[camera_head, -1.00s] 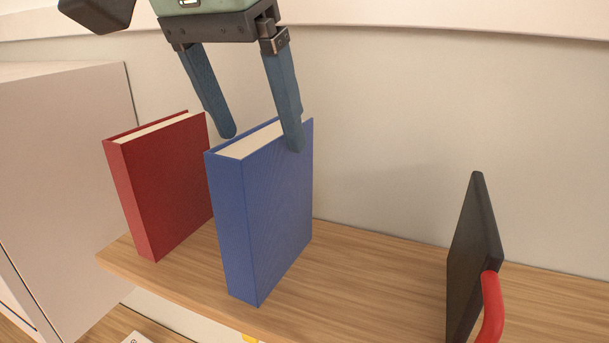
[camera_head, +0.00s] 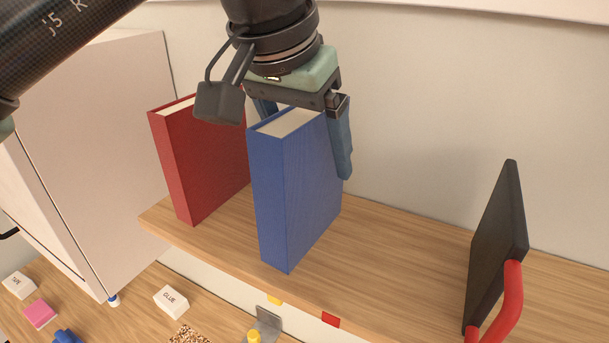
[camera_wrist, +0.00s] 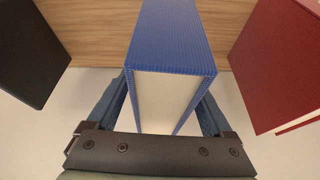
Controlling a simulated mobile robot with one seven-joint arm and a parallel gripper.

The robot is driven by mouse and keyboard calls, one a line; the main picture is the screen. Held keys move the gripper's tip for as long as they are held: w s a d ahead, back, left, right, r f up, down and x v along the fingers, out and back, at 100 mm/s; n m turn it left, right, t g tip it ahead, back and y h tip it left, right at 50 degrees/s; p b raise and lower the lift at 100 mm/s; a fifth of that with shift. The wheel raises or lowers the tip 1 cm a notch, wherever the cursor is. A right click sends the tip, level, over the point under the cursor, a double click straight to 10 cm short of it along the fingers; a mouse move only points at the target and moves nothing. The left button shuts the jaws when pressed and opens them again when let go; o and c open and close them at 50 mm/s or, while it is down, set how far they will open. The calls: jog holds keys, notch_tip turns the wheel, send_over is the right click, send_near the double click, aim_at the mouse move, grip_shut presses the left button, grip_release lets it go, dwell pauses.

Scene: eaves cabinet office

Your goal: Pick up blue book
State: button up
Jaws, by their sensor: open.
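The blue book (camera_head: 295,195) stands upright on a wooden shelf (camera_head: 385,255), its cream page edges facing up. My gripper (camera_head: 305,145) is lowered over the book's top from above. One blue finger shows on the book's right side; the other is mostly hidden behind the book. In the wrist view the blue book (camera_wrist: 175,45) lies between the two fingers of my gripper (camera_wrist: 165,105), one along each side. The jaws are open. I cannot tell whether either finger touches the covers.
A red book (camera_head: 200,160) stands close on the left of the blue one. A black panel (camera_head: 497,245) with a red handle (camera_head: 508,300) stands farther right on the shelf. The wall is behind. Small items, including a glue box (camera_head: 171,301), lie on the desk below.

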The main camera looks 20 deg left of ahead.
jog(key=shift+f, duration=0.25)
dwell(0.3)
jog(key=shift+c, duration=0.2)
grip_shut()
jog(key=shift+r, duration=0.1)
dwell(1.2)
